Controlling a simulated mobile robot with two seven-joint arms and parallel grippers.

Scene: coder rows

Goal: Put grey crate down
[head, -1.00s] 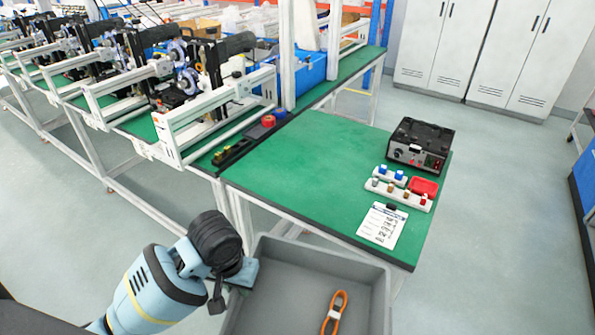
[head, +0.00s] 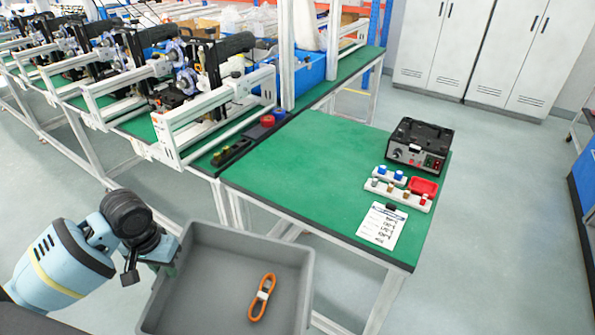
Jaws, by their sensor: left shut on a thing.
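The grey crate (head: 296,257) is at the bottom centre of the head view, in front of the green table's near edge and cut off by the lower picture edge. An orange cable bundle (head: 262,297) lies on its floor. My left gripper (head: 163,262) is shut on the crate's left wall near the far left corner; its fingertips are largely hidden by the wrist. My right gripper is not in view. What bears the crate from below is hidden.
The green table (head: 300,165) has a wide clear middle. Machines on a white frame (head: 215,115) line the left. Grey cabinets (head: 480,50) stand behind.

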